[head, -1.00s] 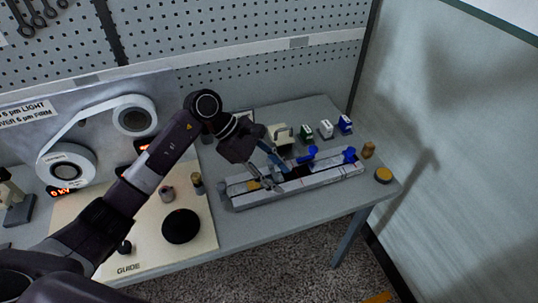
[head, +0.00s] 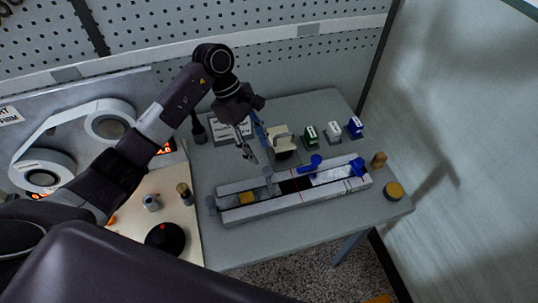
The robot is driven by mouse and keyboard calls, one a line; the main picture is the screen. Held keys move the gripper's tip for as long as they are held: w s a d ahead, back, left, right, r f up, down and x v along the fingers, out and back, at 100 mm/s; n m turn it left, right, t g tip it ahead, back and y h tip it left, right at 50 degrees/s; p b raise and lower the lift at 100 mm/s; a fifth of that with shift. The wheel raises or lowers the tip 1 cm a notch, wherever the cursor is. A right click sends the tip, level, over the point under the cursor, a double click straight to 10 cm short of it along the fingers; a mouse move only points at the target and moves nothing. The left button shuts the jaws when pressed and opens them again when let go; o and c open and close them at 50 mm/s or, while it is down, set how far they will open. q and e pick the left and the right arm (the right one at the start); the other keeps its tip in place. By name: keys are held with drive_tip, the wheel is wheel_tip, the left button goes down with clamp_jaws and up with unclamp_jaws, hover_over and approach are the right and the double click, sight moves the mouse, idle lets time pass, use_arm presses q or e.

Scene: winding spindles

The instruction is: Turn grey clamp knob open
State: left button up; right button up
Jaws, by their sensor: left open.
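A long pale splicing fixture (head: 240,214) lies on the grey bench. Grey knob-like parts show on its left half: one near the middle of the back rail (head: 268,173) and one at the left end (head: 211,204). I cannot tell which is the clamp knob or whether it is turned. My left gripper (head: 255,154) is open and empty, pointing down above and behind the fixture's back rail, just left of the middle grey part and apparently apart from it. My right gripper is not in view.
Behind the fixture stand a cream dispenser (head: 283,142), green (head: 311,137), white (head: 333,132) and blue (head: 355,127) blocks, and a small sign (head: 231,131). A brass post (head: 378,160) and yellow disc (head: 393,191) stand right. A reel panel fills the left.

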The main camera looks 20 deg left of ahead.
sight(267, 170)
use_arm(q)
drive_tip(key=f, duration=0.1)
drive_tip(key=s+d+f+p, duration=0.1)
drive_tip(key=f, duration=0.1)
drive_tip(key=shift+s+d+p, duration=0.35)
drive_tip(key=shift+d+p, duration=0.05)
drive_tip(key=f, duration=0.2)
drive_tip(key=d+f, duration=0.1)
drive_tip(key=shift+w+f+p, duration=0.1)
drive_tip(key=shift+w+p, duration=0.2)
drive_tip(key=shift+p, duration=0.1)
drive_tip(key=shift+s+a, duration=0.1)
drive_tip(key=shift+s, duration=0.1)
drive_tip(key=shift+c, duration=0.6)
drive_tip(key=shift+w, duration=0.1)
clamp_jaws()
